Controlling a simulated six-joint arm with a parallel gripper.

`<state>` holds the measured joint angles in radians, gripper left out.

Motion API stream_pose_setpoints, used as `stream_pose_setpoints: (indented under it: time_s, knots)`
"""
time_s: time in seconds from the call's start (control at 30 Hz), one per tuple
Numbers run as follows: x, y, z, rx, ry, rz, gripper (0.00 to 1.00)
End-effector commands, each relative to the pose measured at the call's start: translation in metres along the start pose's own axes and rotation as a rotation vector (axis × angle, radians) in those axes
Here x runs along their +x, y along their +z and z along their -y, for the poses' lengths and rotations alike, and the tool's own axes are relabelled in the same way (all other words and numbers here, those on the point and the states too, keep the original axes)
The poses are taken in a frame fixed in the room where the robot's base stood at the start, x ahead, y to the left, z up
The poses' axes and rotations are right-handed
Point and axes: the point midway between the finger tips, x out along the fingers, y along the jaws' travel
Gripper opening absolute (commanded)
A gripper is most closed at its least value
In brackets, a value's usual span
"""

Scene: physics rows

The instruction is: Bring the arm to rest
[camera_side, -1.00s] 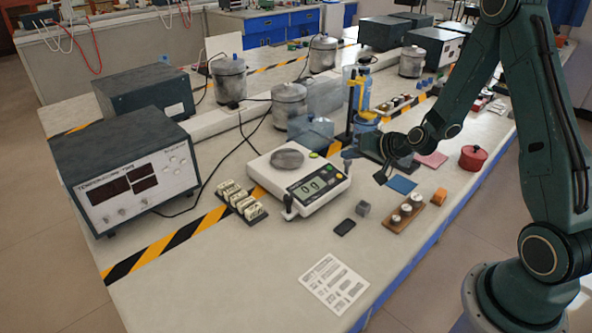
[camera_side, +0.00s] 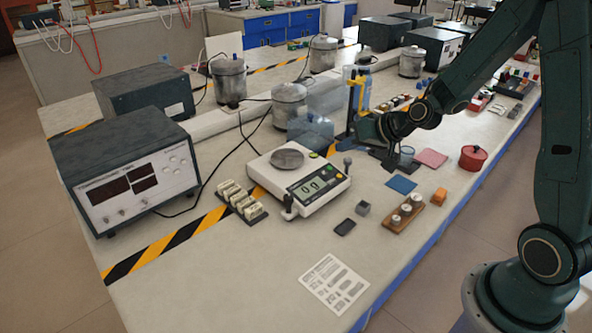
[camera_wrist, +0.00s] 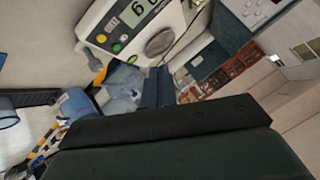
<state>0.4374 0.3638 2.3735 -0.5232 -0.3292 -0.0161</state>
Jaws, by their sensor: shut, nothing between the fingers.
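My gripper (camera_side: 352,132) is raised at the end of my dark green arm, behind the right rear of the white balance (camera_side: 318,198), near the yellow and black stand (camera_side: 355,98). It points roughly level to the left in the side view and partly overlaps the stand; I cannot tell the exact gap. In the wrist view, the dark fingers (camera_wrist: 158,88) are together with nothing between them. The balance pan (camera_side: 287,159) is bare and the display reads 0 g. It also shows in the wrist view (camera_wrist: 120,22).
Weights in a wooden block (camera_side: 404,212), an orange cube (camera_side: 439,197), a grey cube (camera_side: 363,208), a blue pad (camera_side: 401,184) and a red pot (camera_side: 473,158) stand along the near side. An instrument box (camera_side: 130,170) stands left. The front table by the paper sheet (camera_side: 333,284) is mostly clear.

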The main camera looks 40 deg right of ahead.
Motion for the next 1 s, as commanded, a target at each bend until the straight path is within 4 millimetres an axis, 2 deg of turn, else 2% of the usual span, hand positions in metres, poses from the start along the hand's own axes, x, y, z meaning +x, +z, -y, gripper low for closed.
stream_pose_setpoints:
  time_s: [0.03, 0.2, 0.5, 0.77, 1.0]
  knots:
    - [-0.008, -0.001, 0.01, -0.034, -0.001, 0.014, 0.0]
    - [-0.035, 0.004, 0.034, -0.129, 0.015, 0.073, 0.0]
    - [-0.089, 0.018, 0.066, -0.27, 0.062, 0.163, 0.0]
    - [-0.14, 0.034, 0.081, -0.359, 0.116, 0.224, 0.0]
    - [-0.19, 0.053, 0.087, -0.413, 0.17, 0.267, 0.0]
